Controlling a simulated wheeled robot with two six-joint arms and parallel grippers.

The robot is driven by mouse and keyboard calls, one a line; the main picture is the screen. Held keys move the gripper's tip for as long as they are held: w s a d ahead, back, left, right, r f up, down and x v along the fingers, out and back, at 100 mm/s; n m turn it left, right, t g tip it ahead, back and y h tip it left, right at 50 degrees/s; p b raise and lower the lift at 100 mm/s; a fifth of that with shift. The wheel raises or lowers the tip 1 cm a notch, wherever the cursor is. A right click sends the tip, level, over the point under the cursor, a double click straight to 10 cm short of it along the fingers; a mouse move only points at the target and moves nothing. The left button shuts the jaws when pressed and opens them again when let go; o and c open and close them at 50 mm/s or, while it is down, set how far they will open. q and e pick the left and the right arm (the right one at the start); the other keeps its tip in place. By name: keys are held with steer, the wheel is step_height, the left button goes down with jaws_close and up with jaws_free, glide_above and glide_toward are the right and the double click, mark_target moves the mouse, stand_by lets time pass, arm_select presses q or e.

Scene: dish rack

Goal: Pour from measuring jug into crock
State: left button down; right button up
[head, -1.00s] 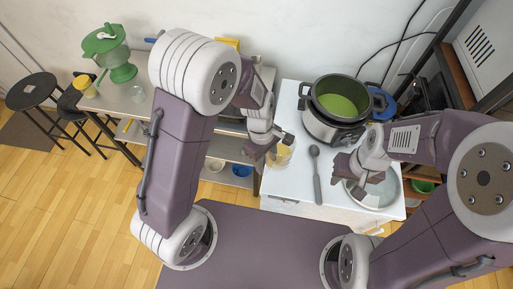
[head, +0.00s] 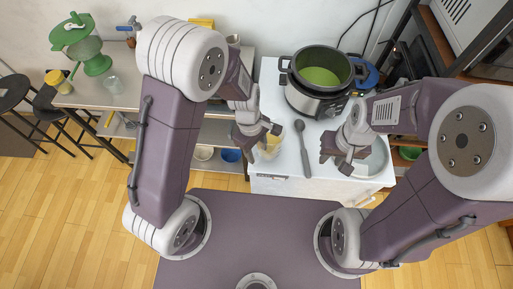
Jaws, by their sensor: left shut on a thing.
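The measuring jug (head: 271,148) is a clear, yellowish vessel by the left edge of the white counter, partly covered by my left gripper. My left gripper (head: 268,132) is shut on it; whether the jug touches the counter is unclear. The crock (head: 318,88) is a dark-rimmed steel pot with green contents, open at the top, at the back of the counter. It is behind and to the right of the jug. My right gripper (head: 338,157) is over the counter's right part, in front of a round glass lid (head: 372,160); its jaw opening is unclear.
A grey ladle-like spoon (head: 303,148) lies on the white counter (head: 283,184) between the grippers. A blue object (head: 366,75) is close to the crock's right side. A steel table (head: 112,98) at the left holds a green device (head: 85,43) and a clear cup.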

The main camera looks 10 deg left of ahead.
arm_select(q)
steer(key=shift+w+a+f, duration=0.1)
steer(key=shift+w+f, duration=0.05)
steer(key=shift+f, duration=0.3)
steer(key=shift+f+b, duration=0.5)
steer(key=shift+f, duration=0.4)
steer(key=c, duration=0.6)
jaws_free()
step_height(320, 180, up, 9)
steer(key=a, duration=0.1)
steer(key=shift+w, duration=0.25)
